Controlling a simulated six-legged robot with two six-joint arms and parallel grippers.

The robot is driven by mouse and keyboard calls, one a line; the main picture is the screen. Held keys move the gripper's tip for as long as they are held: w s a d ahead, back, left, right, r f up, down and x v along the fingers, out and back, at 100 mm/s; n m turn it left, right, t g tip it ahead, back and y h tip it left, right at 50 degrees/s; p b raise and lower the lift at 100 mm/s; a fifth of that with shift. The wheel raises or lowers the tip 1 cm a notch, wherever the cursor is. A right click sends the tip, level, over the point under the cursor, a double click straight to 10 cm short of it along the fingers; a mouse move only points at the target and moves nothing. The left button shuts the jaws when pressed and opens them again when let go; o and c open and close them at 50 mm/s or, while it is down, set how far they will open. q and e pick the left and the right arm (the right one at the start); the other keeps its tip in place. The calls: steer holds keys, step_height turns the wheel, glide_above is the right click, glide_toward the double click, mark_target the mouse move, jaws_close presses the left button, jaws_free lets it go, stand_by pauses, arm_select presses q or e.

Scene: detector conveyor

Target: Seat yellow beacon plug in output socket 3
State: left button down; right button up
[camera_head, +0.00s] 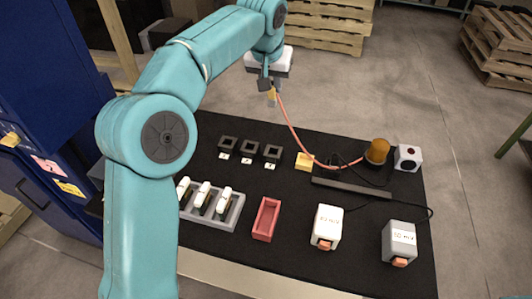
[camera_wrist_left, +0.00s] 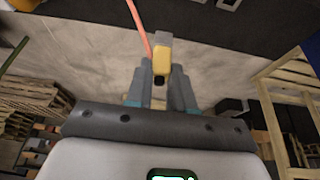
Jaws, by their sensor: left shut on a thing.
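My left gripper (camera_head: 267,85) is shut on the yellow beacon plug (camera_head: 271,97), held in the air above and beyond the table's far edge. The left wrist view shows the plug (camera_wrist_left: 162,50) between the fingers. An orange cable runs from the plug down to the table towards the amber beacon (camera_head: 377,150). Three dark square sockets stand in a row at the back: left (camera_head: 228,144), middle (camera_head: 249,149) and right (camera_head: 273,155). Each has a small white label in front, too small to read. The plug is apart from all of them. My right gripper is not in view.
A yellow block (camera_head: 304,161) sits right of the sockets, beside a dark bar (camera_head: 350,188). In front are a grey rack (camera_head: 231,221) with white pieces, a red tray (camera_head: 266,220) and two boxes (camera_head: 327,224) (camera_head: 399,240). A white box (camera_head: 408,157) stands right of the beacon.

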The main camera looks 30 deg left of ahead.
arm_select(q)
steer(key=f+b, duration=0.1)
steer(key=f, duration=0.5)
steer(key=f+b, duration=0.1)
steer(key=f, duration=0.5)
steer(key=f+b, duration=0.1)
steer(key=f, duration=0.6)
steer(key=shift+d+f, duration=0.1)
steer(key=shift+d, duration=0.25)
steer(key=shift+w+f, duration=0.15)
steer(key=shift+f, duration=0.15)
steer(key=shift+f+b, duration=0.1)
steer(key=shift+b, duration=0.25)
steer(key=c, duration=1)
jaws_free()
